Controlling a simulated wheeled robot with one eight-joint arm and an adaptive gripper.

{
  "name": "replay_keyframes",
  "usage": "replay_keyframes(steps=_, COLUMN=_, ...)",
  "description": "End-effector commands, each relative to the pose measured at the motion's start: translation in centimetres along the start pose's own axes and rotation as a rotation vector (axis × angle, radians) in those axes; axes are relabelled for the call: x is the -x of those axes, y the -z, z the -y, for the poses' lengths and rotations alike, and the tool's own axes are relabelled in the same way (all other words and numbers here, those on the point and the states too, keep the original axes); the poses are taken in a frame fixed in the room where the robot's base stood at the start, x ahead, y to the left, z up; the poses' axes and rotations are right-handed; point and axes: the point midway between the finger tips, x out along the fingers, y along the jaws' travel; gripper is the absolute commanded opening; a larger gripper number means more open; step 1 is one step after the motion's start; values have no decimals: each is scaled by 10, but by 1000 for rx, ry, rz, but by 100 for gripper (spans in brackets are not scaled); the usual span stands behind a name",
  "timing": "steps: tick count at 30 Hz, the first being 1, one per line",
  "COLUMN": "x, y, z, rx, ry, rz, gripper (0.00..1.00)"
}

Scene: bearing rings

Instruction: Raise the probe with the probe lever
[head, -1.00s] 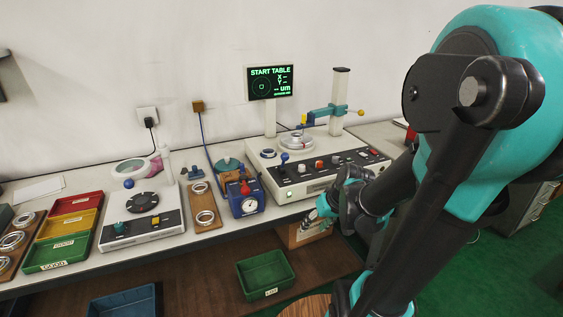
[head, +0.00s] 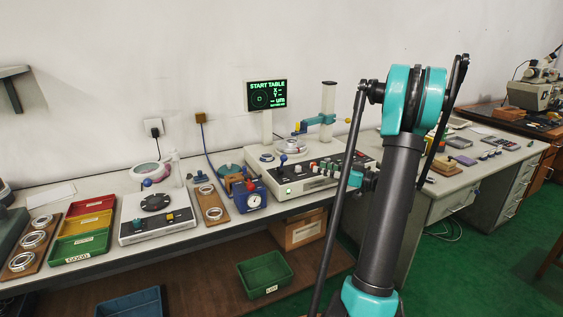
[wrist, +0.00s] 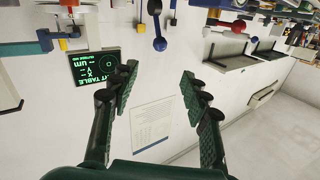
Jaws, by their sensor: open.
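The measuring machine (head: 318,185) stands on the bench in the head view, with a row of knobs along its front. A blue-ball lever (head: 283,158) stands at its left front; a blue ball on a stem (wrist: 159,43) also shows in the wrist view. The teal probe arm (head: 318,121) sits on a white column (head: 328,100) above the round table, with a yellow ball at its right end. I cannot tell for sure which is the probe lever. My gripper (wrist: 158,75) is open and empty, with the blue ball beyond its fingers; in the head view my arm mostly hides it.
The screen (head: 267,95) reads START TABLE. Left of the machine are a blue dial gauge (head: 250,197), a ring on a wooden board (head: 212,205), a turntable device (head: 155,222) and coloured bins (head: 82,246). A green bin (head: 264,274) sits below the bench.

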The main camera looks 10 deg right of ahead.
Motion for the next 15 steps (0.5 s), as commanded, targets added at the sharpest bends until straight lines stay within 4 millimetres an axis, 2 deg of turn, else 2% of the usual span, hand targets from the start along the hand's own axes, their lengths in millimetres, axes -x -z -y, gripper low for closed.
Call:
replay_keyframes(steps=5, x=-11, y=1, z=-1, rx=8, ry=3, rz=-10, gripper=47)
replay_keyframes(steps=15, x=-74, y=1, z=0, rx=7, ry=4, rz=-8, gripper=47)
